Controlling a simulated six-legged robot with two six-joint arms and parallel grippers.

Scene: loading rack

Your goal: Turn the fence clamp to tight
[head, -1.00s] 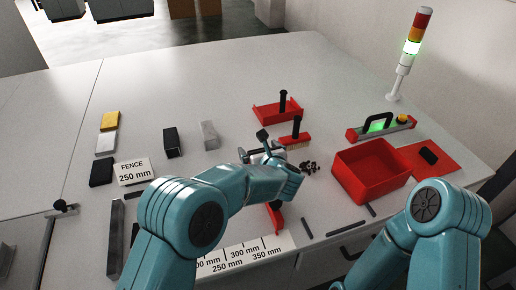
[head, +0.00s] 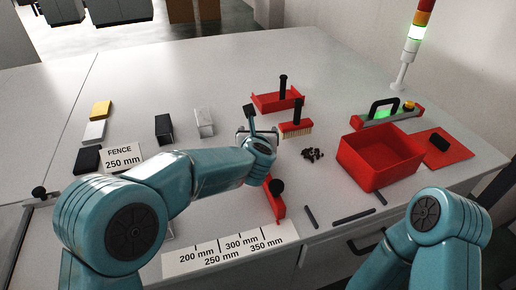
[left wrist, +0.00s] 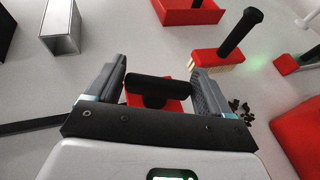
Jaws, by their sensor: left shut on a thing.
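The fence clamp is a black crossbar handle (left wrist: 150,85) on a red base (left wrist: 172,107), seen in the left wrist view. My left gripper (left wrist: 163,88) is shut on the handle, one finger at each side of it. In the head view my left gripper (head: 256,138) is over the middle of the bench and hides the handle. A red fence part (head: 274,203) with a round black knob (head: 277,187) shows just in front of it. Behind the scale strip (head: 230,249), a card (head: 123,158) reads "FENCE 250 mm". My right gripper is out of view.
A brush (head: 297,128) and a red dustpan (head: 265,101) stand behind the gripper. A grey block (head: 204,122) and a black block (head: 164,129) stand left.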

